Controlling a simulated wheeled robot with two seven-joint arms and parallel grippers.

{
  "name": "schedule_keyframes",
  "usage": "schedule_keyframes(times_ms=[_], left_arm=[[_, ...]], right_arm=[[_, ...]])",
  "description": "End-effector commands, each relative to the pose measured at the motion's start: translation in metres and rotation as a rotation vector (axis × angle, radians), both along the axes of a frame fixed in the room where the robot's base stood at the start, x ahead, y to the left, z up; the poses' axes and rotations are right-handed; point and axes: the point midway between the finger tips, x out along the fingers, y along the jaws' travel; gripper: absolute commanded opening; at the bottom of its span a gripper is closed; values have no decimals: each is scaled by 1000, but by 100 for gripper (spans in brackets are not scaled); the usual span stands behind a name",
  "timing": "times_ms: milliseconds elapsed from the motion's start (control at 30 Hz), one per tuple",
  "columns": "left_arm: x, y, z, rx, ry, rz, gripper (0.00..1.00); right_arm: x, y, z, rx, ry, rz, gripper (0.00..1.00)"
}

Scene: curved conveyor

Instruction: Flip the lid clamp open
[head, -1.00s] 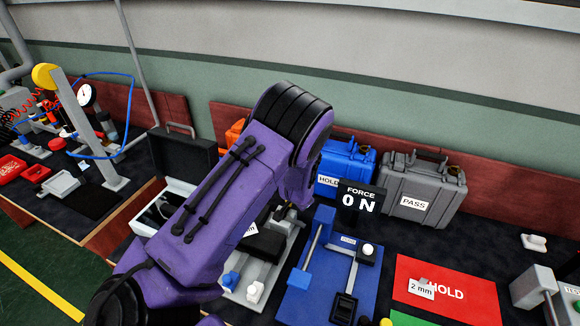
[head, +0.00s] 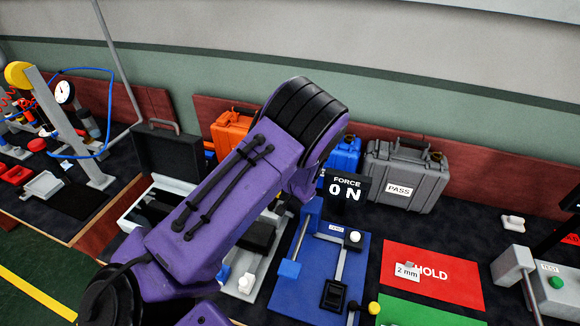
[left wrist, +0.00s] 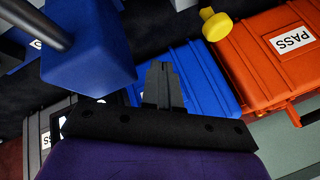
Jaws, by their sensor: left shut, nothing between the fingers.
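The clamp fixture with a blue base plate (head: 312,311) lies right of my left arm. A metal bar on it runs from a blue post to a blue end block (head: 289,269). A blue block on a dark rod, likely this one, looms close at upper left in the left wrist view (left wrist: 88,50). My left gripper (left wrist: 160,82) is shut and empty, its fingertips beside and apart from that block. In the head view my purple forearm hides the gripper. Which part is the lid clamp is not clear. My right gripper is not in view.
Behind stand an orange case (head: 230,131), a blue case (head: 344,154) and a grey PASS case (head: 403,175). A FORCE display (head: 346,190) reads 0 N. A red HOLD mat (head: 432,275) lies right of the fixture. An open black-lidded box (head: 170,155) stands left of my arm.

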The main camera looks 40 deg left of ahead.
Motion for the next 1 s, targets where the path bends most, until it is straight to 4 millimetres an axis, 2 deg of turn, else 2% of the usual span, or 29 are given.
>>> schedule_keyframes(times_ms=[33, 200, 400, 567, 1000], left_arm=[[0, -6, 11, 4, -12, 0, 0], [-8, -26, 45, 4, -10, 4, 0], [-13, -42, 71, 3, -9, 5, 0], [-14, -47, 77, 2, -7, 5, 0], [-14, -47, 77, 2, -7, 5, 0]], right_arm=[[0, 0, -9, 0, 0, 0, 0], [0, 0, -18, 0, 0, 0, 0], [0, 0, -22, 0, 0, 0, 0], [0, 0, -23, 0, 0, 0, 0], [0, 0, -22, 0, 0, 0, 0]])
